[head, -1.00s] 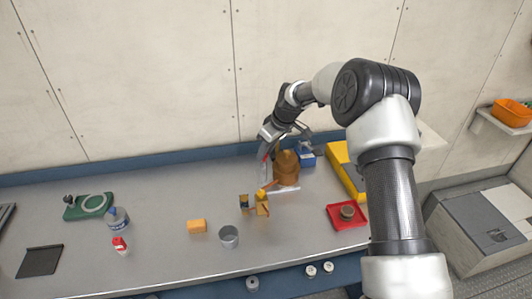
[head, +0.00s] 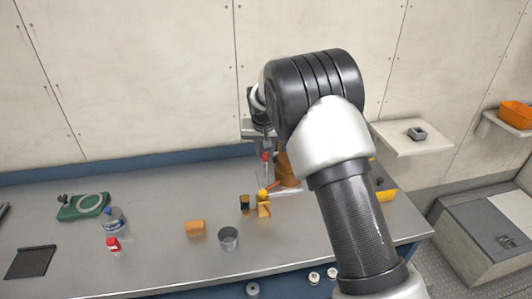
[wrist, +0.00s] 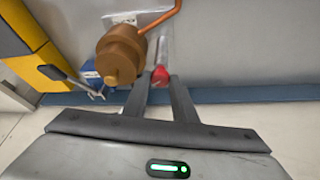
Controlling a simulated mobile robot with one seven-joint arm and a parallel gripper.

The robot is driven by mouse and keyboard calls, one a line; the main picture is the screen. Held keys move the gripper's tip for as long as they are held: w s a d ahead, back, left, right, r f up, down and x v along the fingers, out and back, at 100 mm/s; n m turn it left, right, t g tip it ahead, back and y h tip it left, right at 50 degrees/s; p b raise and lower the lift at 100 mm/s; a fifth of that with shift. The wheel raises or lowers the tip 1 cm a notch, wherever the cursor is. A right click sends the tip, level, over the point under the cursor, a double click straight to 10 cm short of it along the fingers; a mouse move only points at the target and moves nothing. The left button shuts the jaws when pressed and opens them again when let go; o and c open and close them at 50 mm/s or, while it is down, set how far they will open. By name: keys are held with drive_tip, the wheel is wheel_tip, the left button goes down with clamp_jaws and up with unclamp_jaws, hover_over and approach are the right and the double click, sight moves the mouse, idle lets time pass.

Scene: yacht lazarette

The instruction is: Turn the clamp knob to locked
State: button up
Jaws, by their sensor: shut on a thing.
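A red knob (wrist: 160,76) shows between my fingertips in the wrist view, beside a brown-orange cylindrical body (wrist: 120,54). My gripper (wrist: 160,80) is shut on the red knob, with one finger on each side of it. In the head view the red knob (head: 265,157) is a small patch at the back of the bench, below my wrist. The brown-orange body (head: 286,170) stands just right of it on a light plate, partly hidden by my arm. I cannot read any locked mark.
A copper-coloured bent rod (wrist: 163,17) reaches out beside the body. A yellow case (wrist: 45,55) and a blue item (wrist: 90,72) stand close by. Metal cup (head: 228,238), orange block (head: 195,228) and bottle (head: 115,220) stand on the bench. The bench's left-centre is fairly clear.

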drive_tip(key=m, duration=0.1)
drive_tip(key=m+h, duration=0.1)
drive_tip(key=m, duration=0.1)
drive_tip(key=m+h, duration=0.1)
drive_tip(key=m, duration=0.1)
drive_tip(key=shift+a, duration=0.3)
drive_tip(key=shift+m+g, duration=0.3)
drive_tip(key=o, duration=1)
drive_tip(key=shift+o, duration=0.2)
drive_tip(key=v, duration=1.7)
drive_tip(key=shift+r, duration=0.15)
drive_tip(key=shift+s+a, duration=0.1)
